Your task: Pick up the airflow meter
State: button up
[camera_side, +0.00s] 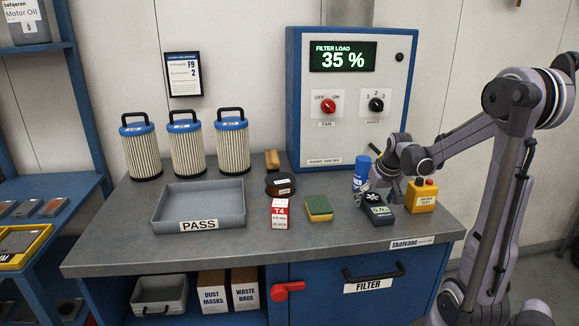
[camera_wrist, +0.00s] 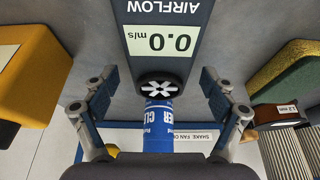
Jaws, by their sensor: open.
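The airflow meter (camera_side: 379,212) is a dark grey handheld device with a pale green display and a round vaned head. My gripper (camera_side: 376,190) is above and around the meter's head end. In the wrist view my gripper (camera_wrist: 159,95) is open, one finger on each side of the meter, with gaps showing. Part of the meter is hidden by my gripper in the side view.
A blue can (camera_side: 361,173) stands just behind the meter. A yellow box with a red button (camera_side: 422,196) is close on the right. A grey PASS tray (camera_side: 200,205) is farther left.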

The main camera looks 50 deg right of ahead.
jog(key=shift+f, duration=0.1)
jog(key=shift+c, duration=0.3)
jog(key=c, duration=1.4)
jog(key=shift+o, duration=0.2)
